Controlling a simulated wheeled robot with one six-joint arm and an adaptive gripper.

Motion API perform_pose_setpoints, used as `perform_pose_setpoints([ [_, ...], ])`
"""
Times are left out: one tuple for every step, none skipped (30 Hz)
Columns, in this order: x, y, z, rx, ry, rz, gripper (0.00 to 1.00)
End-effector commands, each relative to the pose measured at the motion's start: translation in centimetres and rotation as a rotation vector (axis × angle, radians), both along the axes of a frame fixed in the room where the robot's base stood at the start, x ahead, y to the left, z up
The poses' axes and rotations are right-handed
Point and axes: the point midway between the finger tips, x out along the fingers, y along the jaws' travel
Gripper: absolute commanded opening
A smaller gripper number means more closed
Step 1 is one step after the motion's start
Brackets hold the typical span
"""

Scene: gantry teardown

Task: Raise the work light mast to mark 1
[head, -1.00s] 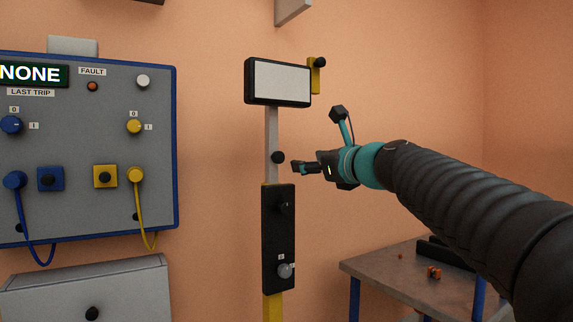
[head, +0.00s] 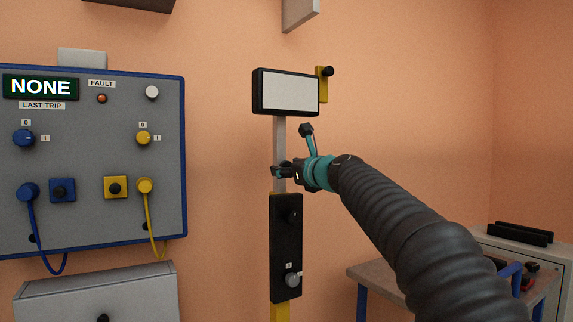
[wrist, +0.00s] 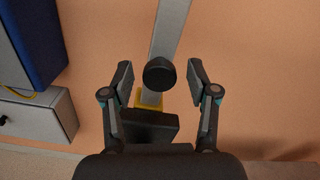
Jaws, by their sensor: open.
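The work light (head: 286,91) has a white panel in a black frame on top of a grey mast (head: 280,135). The mast rises from a black housing (head: 285,240) on a yellow post (head: 280,311). In the wrist view a round black knob (wrist: 160,75) on the mast (wrist: 170,30) sits between my open fingers, with a gap on each side. My gripper (head: 277,171) is open at the mast, between the light and the housing, and hides the knob in the head view. The housing carries a dark knob (head: 293,215) and a grey knob (head: 292,280). I cannot read a mark 1.
A grey control panel (head: 90,215) with blue and yellow plugs and cables is at the left, above a grey box (head: 100,294). A yellow bracket (head: 323,88) is beside the light. A table (head: 368,273) stands at the lower right.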

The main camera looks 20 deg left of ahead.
Motion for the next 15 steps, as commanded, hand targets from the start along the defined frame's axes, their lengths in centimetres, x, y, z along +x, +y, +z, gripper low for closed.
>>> perform_pose_setpoints([
  [0.19,0.28,0.05,0.000,0.000,0.001,0.59],
  [0.26,0.37,0.04,0.000,0.000,0.001,0.59],
  [0.33,0.46,0.03,0.000,0.000,0.001,0.59],
  [0.36,0.51,0.03,-0.001,-0.001,0.001,0.59],
  [0.38,0.54,0.01,-0.001,-0.001,0.000,0.59],
  [0.40,0.57,0.00,-0.001,-0.001,0.000,0.59],
  [0.41,0.57,-0.01,-0.001,-0.001,0.000,0.59],
  [0.40,0.58,-0.02,-0.001,-0.001,0.000,0.59],
  [0.40,0.57,-0.02,-0.001,-0.001,0.000,0.59],
  [0.40,0.57,-0.03,-0.001,-0.001,0.000,0.59],
  [0.40,0.57,-0.03,-0.001,-0.001,0.001,0.59],
  [0.40,0.57,-0.03,-0.001,-0.001,0.001,0.59],
  [0.40,0.55,-0.04,-0.001,-0.001,0.000,0.54],
  [0.40,0.55,-0.04,-0.001,-0.001,0.000,0.47],
  [0.41,0.54,-0.03,-0.001,-0.001,0.000,0.37],
])
